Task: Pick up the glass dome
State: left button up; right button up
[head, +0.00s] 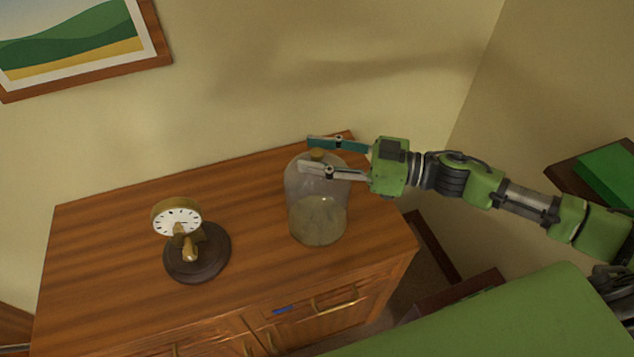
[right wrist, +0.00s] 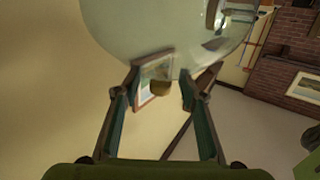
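The glass dome (head: 318,212) is clear, with a small brass-coloured knob (head: 317,154) on top. It stands upright on the wooden cabinet (head: 115,225), right of a clock. My right gripper (head: 306,153) reaches in from the right at the dome's top. Its two fingers are apart, one on each side of the knob. In the right wrist view, the dome (right wrist: 165,25) fills the top and the knob (right wrist: 160,88) sits between the open fingers (right wrist: 160,80). Gaps show on both sides of the knob. My left gripper is not in view.
The brass clock (head: 177,222) on a round dark base (head: 197,252) stands left of the dome, with bare wood between. The wall (head: 240,90) rises behind the cabinet. A small blue object (head: 282,310) lies at the cabinet's front. A framed picture (head: 75,45) hangs at upper left.

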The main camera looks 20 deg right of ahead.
jog(key=shift+c, duration=0.5)
grip_shut()
jog(key=shift+r, duration=0.15)
